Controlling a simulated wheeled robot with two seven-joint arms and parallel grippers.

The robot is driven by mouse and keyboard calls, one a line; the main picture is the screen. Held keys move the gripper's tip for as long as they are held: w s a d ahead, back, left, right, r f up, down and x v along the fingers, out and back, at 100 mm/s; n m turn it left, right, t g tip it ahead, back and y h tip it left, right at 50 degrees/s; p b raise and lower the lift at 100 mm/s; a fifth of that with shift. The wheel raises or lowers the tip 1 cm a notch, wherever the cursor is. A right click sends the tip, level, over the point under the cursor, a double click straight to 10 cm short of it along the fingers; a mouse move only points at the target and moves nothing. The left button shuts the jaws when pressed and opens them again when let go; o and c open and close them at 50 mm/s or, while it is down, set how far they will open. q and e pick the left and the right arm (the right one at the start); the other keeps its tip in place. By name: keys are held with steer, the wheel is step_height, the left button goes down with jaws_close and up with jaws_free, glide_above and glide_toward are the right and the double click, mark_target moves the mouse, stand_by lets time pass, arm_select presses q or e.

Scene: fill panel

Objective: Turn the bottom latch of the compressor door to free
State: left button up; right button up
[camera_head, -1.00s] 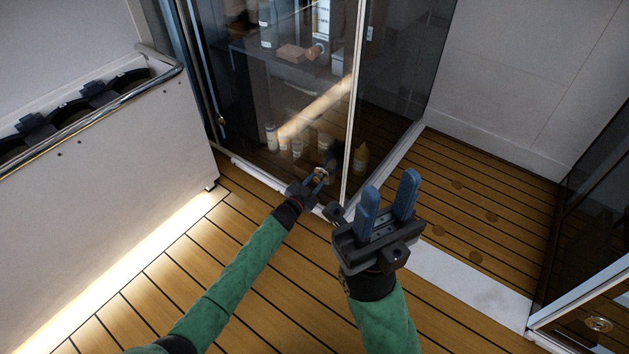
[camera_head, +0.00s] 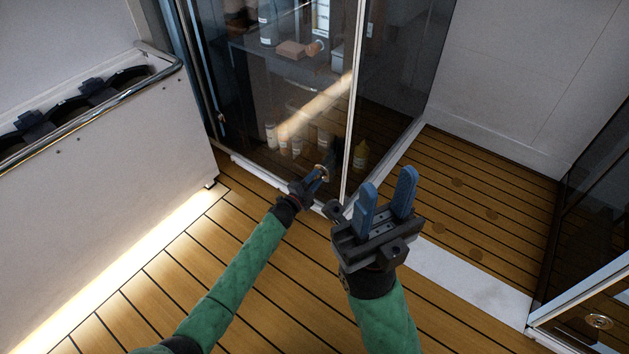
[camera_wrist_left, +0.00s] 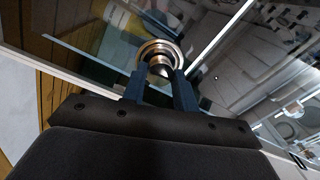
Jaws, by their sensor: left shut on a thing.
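The bottom latch (camera_head: 322,172) is a round metal fitting low on the dark glass compressor door (camera_head: 290,110), near its lower corner. My left gripper (camera_head: 317,181) reaches it with its blue fingers. In the left wrist view the latch (camera_wrist_left: 159,58) shows as a ringed metal knob between the two fingertips of my left gripper (camera_wrist_left: 159,80), which is shut on it. Part of the knob is hidden by the fingers. My right gripper (camera_head: 387,200) is open and empty, raised in front of the door's right edge, with its blue fingers apart.
Bottles and boxes stand on shelves behind the glass. A white cabinet with a metal rail (camera_head: 120,95) stands at the left. Another glass panel with a round fitting (camera_head: 599,321) is at the lower right. The wooden floor (camera_head: 470,215) on the right is clear.

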arm_select(q)
steer(key=shift+d+f+m, duration=0.1)
steer(key=shift+m, duration=0.5)
steer(key=o, duration=1)
steer(key=shift+c, duration=0.2)
steer(key=shift+s+a, duration=0.4)
steer(key=shift+s, duration=0.05)
steer(key=p+v, duration=0.2)
steer(key=v, duration=0.4)
steer(key=shift+s+a, duration=0.2)
steer(key=shift+s, duration=0.15)
